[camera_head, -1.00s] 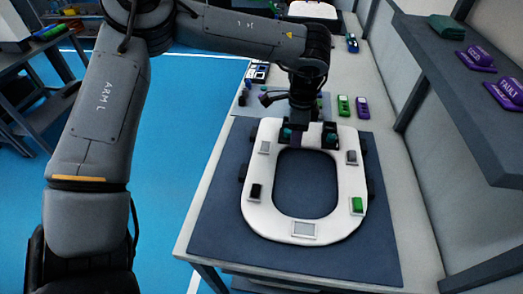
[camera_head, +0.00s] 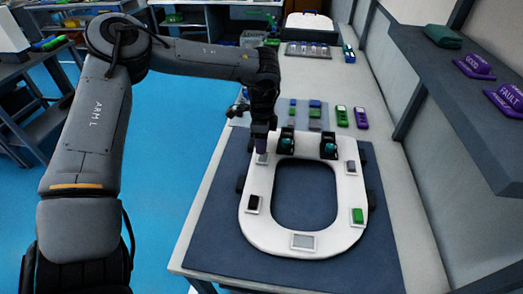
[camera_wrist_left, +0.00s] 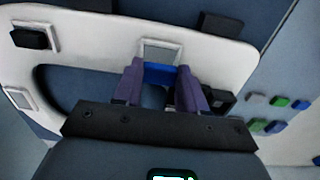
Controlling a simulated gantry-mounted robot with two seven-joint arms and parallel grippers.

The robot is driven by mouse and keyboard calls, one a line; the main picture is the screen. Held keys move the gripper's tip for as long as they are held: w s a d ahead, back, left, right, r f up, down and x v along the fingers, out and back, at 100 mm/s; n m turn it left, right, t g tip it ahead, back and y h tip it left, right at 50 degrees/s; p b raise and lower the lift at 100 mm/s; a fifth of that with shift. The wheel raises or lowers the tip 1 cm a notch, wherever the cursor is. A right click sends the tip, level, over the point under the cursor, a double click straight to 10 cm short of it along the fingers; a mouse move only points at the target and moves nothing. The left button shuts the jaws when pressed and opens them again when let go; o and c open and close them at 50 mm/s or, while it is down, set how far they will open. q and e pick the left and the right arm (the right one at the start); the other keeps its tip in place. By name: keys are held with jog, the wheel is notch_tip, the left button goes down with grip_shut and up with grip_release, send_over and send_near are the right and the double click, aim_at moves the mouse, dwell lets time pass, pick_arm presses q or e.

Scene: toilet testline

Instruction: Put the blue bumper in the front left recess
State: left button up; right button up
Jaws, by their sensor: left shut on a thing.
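A white toilet seat ring (camera_head: 250,228) lies flat on a dark mat. My left gripper (camera_head: 262,149) points down over its far left part. In the left wrist view its purple fingers (camera_wrist_left: 160,88) are shut on the blue bumper (camera_wrist_left: 158,73). The bumper is beside a pale-framed recess (camera_wrist_left: 160,52), which looks empty; I cannot tell whether they touch. In the head view the gripper partly covers this recess (camera_head: 262,159) and hides the bumper. My right gripper is not in view.
The seat carries a black bumper (camera_head: 253,203), a green bumper (camera_head: 357,215), a grey bumper (camera_head: 351,166) and a pale near recess (camera_head: 303,241). Two dark hinges (camera_head: 329,146) stand at its far end. Green and purple items (camera_head: 361,117) lie beyond. A shelf (camera_head: 440,90) overhangs the right.

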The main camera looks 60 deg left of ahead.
pick_arm(q)
jog(key=shift+f+b, duration=0.45)
jog(key=shift+f, duration=1.4)
jog(key=shift+f, duration=0.1)
jog(key=o, duration=0.6)
jog(key=shift+f, duration=0.1)
jog(key=shift+c, duration=0.2)
jog(key=o, duration=0.5)
jog(key=shift+c, duration=0.2)
jog(key=shift+r, duration=0.2)
